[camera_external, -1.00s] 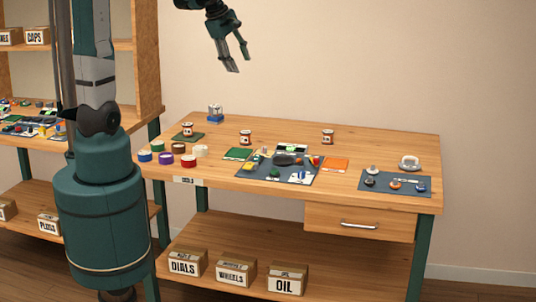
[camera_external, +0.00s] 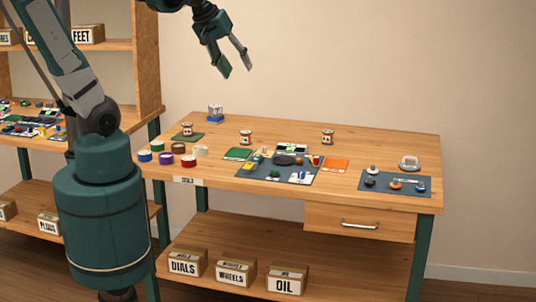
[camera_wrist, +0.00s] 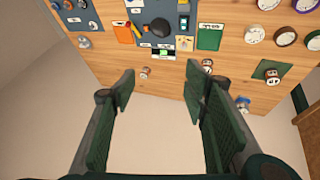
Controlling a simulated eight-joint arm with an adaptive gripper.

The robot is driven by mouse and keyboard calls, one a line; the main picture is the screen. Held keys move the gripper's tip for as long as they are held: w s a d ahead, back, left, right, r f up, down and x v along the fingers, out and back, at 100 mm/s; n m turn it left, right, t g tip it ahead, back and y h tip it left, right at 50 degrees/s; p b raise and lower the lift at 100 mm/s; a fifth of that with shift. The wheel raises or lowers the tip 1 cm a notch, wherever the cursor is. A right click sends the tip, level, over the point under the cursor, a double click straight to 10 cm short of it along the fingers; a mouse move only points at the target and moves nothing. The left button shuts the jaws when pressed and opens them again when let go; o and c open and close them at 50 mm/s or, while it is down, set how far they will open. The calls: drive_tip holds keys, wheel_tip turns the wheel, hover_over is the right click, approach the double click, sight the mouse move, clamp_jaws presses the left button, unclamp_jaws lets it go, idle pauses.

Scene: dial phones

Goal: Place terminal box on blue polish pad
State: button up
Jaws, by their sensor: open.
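My gripper (camera_external: 238,71) is open and empty, high above the back of the workbench. Its two spread fingers (camera_wrist: 160,88) also show in the wrist view. A small blue item with a greyish box-like piece on top (camera_external: 215,113) stands at the back left corner of the bench; it also shows in the wrist view (camera_wrist: 242,105), partly beside a finger. I cannot tell for certain whether these are the blue polish pad and the terminal box. Small labelled tins stand on the bench: one (camera_external: 188,129) on a dark green pad, one (camera_external: 246,137) at the middle, one (camera_external: 328,136) further right.
Several coloured round dials (camera_external: 179,148) stand at the left front. A dark blue mat (camera_external: 262,176) with small parts lies between a green pad (camera_external: 238,154) and an orange pad (camera_external: 335,165). Another dark mat (camera_external: 416,188) lies at the right. Bare wood separates these groups.

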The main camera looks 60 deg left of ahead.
drive_tip(key=s+d+f+m+t, duration=0.1)
drive_tip(key=s+d+f+m, duration=0.1)
drive_tip(key=s+d+m, duration=0.6)
drive_tip(key=shift+s+d+f+h, duration=0.2)
drive_tip(key=shift+s+h, duration=0.1)
drive_tip(key=shift+s, duration=0.1)
drive_tip(key=shift+f, duration=0.15)
drive_tip(key=shift+f+b, duration=0.25)
drive_tip(key=shift+b, duration=0.1)
idle(0.8)
